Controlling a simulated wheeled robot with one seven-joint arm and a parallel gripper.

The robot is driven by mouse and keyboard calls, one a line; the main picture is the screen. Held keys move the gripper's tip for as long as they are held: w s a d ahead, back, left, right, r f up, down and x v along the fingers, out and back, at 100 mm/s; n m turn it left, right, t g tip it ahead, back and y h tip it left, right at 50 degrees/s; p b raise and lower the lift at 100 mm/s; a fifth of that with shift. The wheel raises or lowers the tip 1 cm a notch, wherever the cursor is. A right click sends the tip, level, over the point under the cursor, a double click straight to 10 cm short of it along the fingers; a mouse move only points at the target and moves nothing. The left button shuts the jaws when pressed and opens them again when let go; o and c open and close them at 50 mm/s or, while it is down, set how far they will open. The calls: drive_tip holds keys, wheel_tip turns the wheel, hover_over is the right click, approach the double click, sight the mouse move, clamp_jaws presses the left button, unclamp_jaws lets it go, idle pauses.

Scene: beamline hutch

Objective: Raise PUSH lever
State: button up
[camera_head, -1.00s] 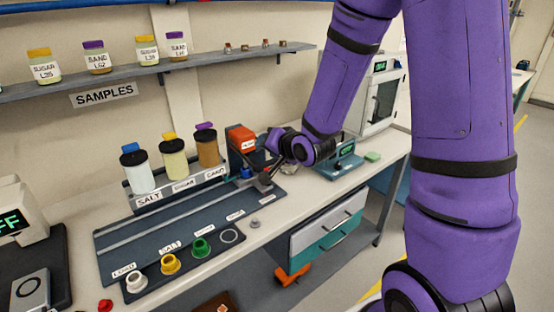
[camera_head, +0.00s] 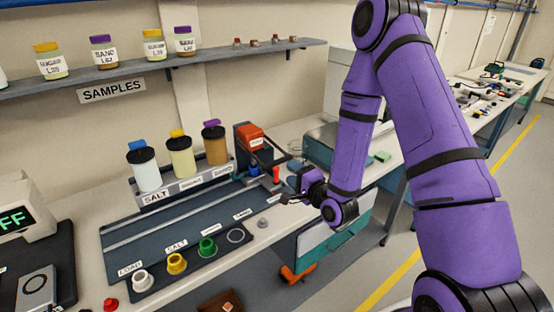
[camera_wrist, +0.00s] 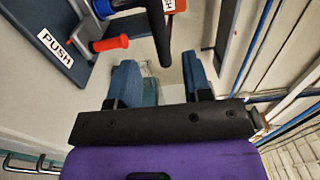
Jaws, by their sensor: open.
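A lever with a red handle (camera_head: 276,174) stands at the right end of the blue-grey bench fixture, beside a red-orange block (camera_head: 250,136). In the wrist view, the red handle (camera_wrist: 110,43) lies left of my fingers, near a white PUSH label (camera_wrist: 58,48). A black bar (camera_wrist: 158,30) reaches down toward the gap between my fingers; I cannot tell its depth. My gripper (camera_head: 287,199) is at the bench's front edge, just right of and below the red handle. The wrist view shows its two blue fingers (camera_wrist: 160,70) apart, with nothing held between them.
Three jars (camera_head: 181,157) stand in a labelled rack left of the block. A row of coloured rings (camera_head: 177,264) lies in front, with a small grey knob (camera_head: 263,222) nearby. A teal-grey device (camera_head: 320,145) stands behind my wrist. A sample shelf (camera_head: 190,67) hangs above.

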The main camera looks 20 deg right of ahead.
sight(280, 163)
drive_tip(key=x, duration=0.9)
drive_tip(key=shift+w, duration=0.15)
clamp_jaws()
